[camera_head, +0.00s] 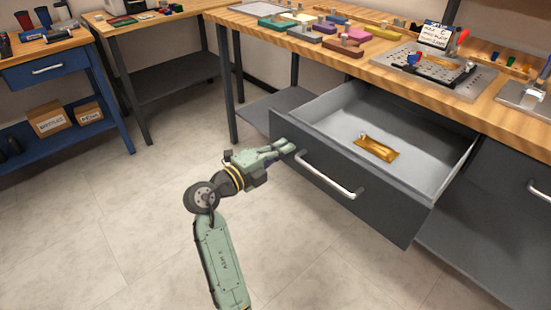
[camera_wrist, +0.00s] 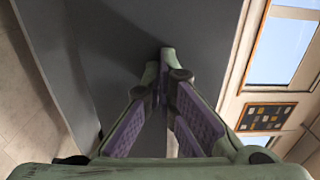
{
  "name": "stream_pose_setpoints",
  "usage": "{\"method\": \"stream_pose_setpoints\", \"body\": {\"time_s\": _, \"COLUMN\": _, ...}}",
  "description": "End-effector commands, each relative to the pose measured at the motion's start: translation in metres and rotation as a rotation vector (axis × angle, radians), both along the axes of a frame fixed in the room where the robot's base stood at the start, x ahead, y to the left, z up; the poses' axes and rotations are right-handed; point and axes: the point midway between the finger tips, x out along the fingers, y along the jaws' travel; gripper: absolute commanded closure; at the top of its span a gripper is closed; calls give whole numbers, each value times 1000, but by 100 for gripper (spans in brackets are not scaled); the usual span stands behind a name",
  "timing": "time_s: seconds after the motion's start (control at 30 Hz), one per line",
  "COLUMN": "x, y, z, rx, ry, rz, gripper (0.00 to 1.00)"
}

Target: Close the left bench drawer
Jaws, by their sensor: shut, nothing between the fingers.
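The left bench drawer (camera_head: 428,218) is pulled out from under the wooden bench, with a dark grey front and a light grey inside. Its silver bar handle (camera_head: 328,176) runs along the front. A small gold-brown item (camera_head: 377,148) lies in the drawer. My gripper (camera_head: 287,147) is shut and empty, with its fingertips at the left part of the drawer front, left of the handle. In the wrist view, my gripper's fingertips (camera_wrist: 167,52) meet against a dark grey surface (camera_wrist: 110,40). Whether they touch it I cannot tell.
The bench top (camera_head: 335,54) holds coloured blocks and a metal fixture plate (camera_head: 435,70). A second drawer handle (camera_head: 538,193) shows at the right edge. A blue workbench (camera_head: 45,72) stands at the left. The floor (camera_head: 110,220) left of my arm is clear.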

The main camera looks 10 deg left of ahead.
Motion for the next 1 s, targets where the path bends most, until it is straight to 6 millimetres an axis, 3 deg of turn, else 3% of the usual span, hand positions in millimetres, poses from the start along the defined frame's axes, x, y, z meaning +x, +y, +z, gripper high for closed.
{"method": "stream_pose_setpoints", "body": {"time_s": 0.03, "x": 9, "y": -8, "z": -8, "rx": 4, "ry": -5, "rz": -5, "gripper": 100}}
{"method": "stream_pose_setpoints", "body": {"time_s": 0.17, "x": 35, "y": -28, "z": -10, "rx": 5, "ry": -5, "rz": -7, "gripper": 100}}
{"method": "stream_pose_setpoints", "body": {"time_s": 0.8, "x": 178, "y": -132, "z": -5, "rx": 1, "ry": -1, "rz": -5, "gripper": 100}}
{"method": "stream_pose_setpoints", "body": {"time_s": 1.0, "x": 213, "y": -157, "z": -4, "rx": 1, "ry": 0, "rz": -3, "gripper": 100}}
